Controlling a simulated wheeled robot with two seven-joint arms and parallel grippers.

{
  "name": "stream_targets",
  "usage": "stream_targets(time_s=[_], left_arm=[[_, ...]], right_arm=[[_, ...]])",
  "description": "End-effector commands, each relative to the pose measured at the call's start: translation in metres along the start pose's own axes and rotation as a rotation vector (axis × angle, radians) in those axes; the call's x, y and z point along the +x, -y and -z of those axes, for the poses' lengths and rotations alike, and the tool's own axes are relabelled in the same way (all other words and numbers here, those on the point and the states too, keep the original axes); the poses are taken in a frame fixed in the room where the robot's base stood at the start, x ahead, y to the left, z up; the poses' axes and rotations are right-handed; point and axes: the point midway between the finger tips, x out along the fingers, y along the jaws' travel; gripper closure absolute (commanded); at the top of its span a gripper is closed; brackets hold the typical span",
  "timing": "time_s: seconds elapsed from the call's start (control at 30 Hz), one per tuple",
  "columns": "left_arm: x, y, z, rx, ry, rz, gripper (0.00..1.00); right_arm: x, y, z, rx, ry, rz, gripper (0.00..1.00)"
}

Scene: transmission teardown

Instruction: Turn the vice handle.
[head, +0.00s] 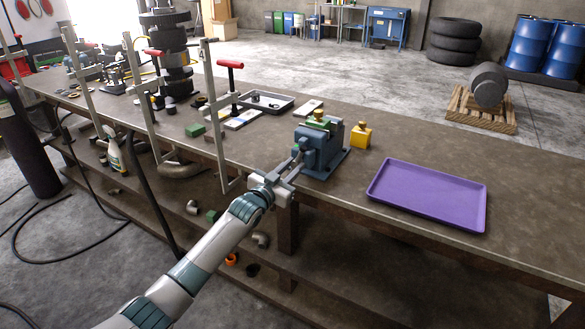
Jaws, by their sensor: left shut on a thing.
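The blue vice (320,148) stands near the front edge of the workbench, with a green and yellow part at its top (318,121). My left gripper (290,172) is at the vice's front left side, low by the bench edge. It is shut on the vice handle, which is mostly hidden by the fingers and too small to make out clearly. My right gripper is not in this view.
A purple tray (428,194) lies on the bench to the right. A yellow block (360,135) stands just right of the vice. Clamps with red handles (230,65) rise along the front edge at left. Bench space behind the purple tray is clear.

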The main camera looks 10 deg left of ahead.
Motion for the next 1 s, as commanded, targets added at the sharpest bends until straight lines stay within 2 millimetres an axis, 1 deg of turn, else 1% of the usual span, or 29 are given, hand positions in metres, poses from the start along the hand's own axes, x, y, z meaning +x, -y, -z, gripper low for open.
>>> stream_targets(time_s=[1.0], left_arm=[[0.0000, -0.0004, -0.0008, -0.957, 0.000, 0.000, 1.00]], right_arm=[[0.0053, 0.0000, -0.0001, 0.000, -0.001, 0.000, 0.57]])
